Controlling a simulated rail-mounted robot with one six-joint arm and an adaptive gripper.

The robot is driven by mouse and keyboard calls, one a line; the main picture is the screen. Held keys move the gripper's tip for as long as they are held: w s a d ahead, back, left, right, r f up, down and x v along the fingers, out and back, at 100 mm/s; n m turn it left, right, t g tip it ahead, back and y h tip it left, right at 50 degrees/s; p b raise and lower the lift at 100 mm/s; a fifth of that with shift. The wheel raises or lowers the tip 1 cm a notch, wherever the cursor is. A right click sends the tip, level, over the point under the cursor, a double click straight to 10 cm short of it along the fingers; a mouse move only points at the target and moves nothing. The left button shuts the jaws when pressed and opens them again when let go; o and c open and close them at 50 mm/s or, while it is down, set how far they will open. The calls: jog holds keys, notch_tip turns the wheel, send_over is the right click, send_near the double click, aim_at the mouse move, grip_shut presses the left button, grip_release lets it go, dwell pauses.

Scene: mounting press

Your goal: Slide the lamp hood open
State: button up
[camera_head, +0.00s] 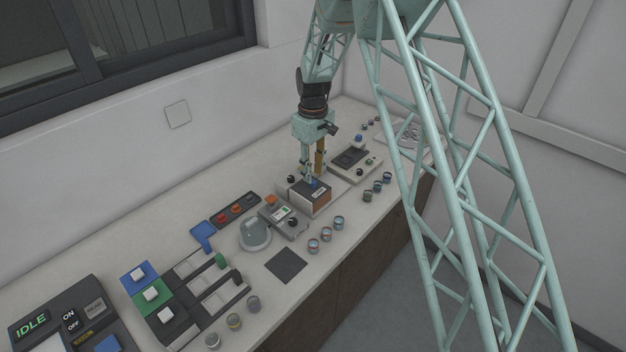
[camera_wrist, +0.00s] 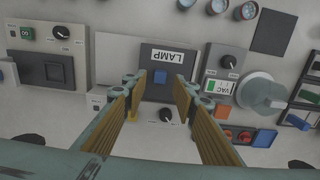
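The lamp unit (camera_head: 309,198) is a box on the bench, with a dark top and a brownish front side. My gripper (camera_head: 312,178) points down over the lamp unit. I cannot tell the exact fingertip height over the hood.
A VAC unit (camera_wrist: 222,85) and a pale round dome (camera_head: 254,234) stand beside the lamp unit. A grey unit with a dark plate (camera_head: 350,157) is on its other side. Several small jars (camera_head: 326,233) line the bench front. A dark mat (camera_head: 286,265) lies flat.

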aim_at(313, 181)
jog(key=shift+f, duration=1.9)
jog(key=shift+c, duration=0.4)
grip_shut()
